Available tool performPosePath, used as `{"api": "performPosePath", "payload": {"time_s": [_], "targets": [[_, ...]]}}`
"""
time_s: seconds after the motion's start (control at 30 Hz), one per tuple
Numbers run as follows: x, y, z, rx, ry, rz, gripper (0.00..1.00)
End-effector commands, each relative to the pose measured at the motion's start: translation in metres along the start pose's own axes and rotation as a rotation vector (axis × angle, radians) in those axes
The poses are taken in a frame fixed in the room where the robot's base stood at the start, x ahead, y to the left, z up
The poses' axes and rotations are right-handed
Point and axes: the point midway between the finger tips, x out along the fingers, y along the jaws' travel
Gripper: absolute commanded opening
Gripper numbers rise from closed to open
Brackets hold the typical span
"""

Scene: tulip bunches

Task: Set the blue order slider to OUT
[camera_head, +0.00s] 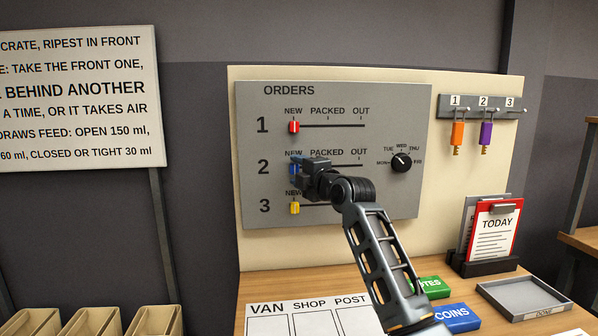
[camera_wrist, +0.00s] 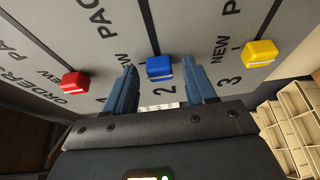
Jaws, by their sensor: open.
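The blue slider (camera_wrist: 160,67) sits at the left, NEW end of row 2 on the grey ORDERS panel (camera_head: 390,105). In the head view my gripper (camera_head: 298,165) is at the panel over row 2 and hides most of the blue slider. In the wrist view my gripper (camera_wrist: 160,72) is open, with one blue-grey finger on each side of the slider. The slider shows between the fingertips, with a gap at each side; whether the fingers reach past its front face I cannot tell. The row 2 OUT mark is at the right end of its track.
The red slider (camera_head: 294,127) above and the yellow slider (camera_head: 294,208) below both stand at NEW. A black day dial (camera_head: 401,161) is right of the row 2 track. Orange (camera_head: 457,134) and purple (camera_head: 486,134) tags hang farther right. A wooden counter lies below.

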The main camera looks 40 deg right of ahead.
Motion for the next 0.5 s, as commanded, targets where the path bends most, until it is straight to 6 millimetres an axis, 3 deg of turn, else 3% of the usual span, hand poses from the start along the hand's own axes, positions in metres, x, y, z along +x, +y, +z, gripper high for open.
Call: {"api": "performPosePath", "payload": {"time_s": [0.13, 0.5], "targets": [[-0.0002, -0.0002, 0.0, 0.0, 0.0, 0.0, 0.54], [-0.0004, -0.0004, 0.0, 0.0, 0.0, -0.001, 0.19]]}}
